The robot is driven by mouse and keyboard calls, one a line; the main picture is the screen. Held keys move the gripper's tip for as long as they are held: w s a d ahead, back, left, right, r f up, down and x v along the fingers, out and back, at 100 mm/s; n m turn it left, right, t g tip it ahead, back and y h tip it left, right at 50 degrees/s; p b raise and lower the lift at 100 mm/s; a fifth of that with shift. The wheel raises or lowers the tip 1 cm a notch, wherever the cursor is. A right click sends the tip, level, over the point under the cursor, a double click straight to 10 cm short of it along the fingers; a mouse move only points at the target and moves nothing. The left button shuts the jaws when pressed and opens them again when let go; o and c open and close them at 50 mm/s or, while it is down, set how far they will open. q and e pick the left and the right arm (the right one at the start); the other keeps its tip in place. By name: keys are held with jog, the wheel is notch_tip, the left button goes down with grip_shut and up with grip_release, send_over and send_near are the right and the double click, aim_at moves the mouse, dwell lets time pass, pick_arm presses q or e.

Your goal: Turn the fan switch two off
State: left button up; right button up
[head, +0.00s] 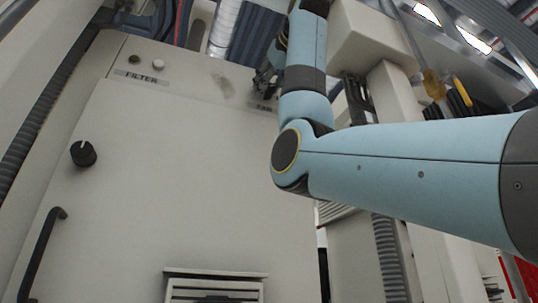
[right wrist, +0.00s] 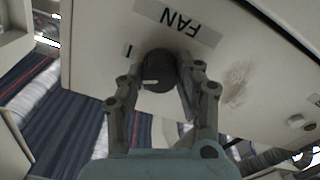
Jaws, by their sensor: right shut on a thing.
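The fan switch is a round black knob (right wrist: 160,72) with a short white mark on its face, on a pale panel under an upside-down "FAN" label (right wrist: 178,20) in the right wrist view. A small mark like "I" stands beside it. My right gripper (right wrist: 160,80) has a finger on each side of the knob and is shut on it. In the head view my right gripper (head: 265,84) is at the panel's right end, small and partly behind my arm, and the knob cannot be made out there. My left gripper is in neither view.
A "FILTER" label (head: 141,77) sits below a green button (head: 134,59) and a white button (head: 158,64). The cabinet door (head: 190,180) below has a black knob (head: 83,153) and a black handle (head: 42,254). A pale box (head: 375,40) stands close right of my arm.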

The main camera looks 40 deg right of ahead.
jog(key=n+b, duration=0.2)
jog(key=n, duration=0.4)
jog(key=shift+a+f+b, duration=0.1)
jog(key=shift+f+b, duration=0.05)
jog(key=shift+b, duration=0.15)
jog(key=n+b, duration=0.2)
jog(key=n, duration=0.4)
jog(key=shift+n, duration=0.3)
jog(key=o, duration=1.1)
jog(key=shift+o, duration=0.2)
jog(key=v, duration=1.2)
jog(key=shift+f, duration=0.15)
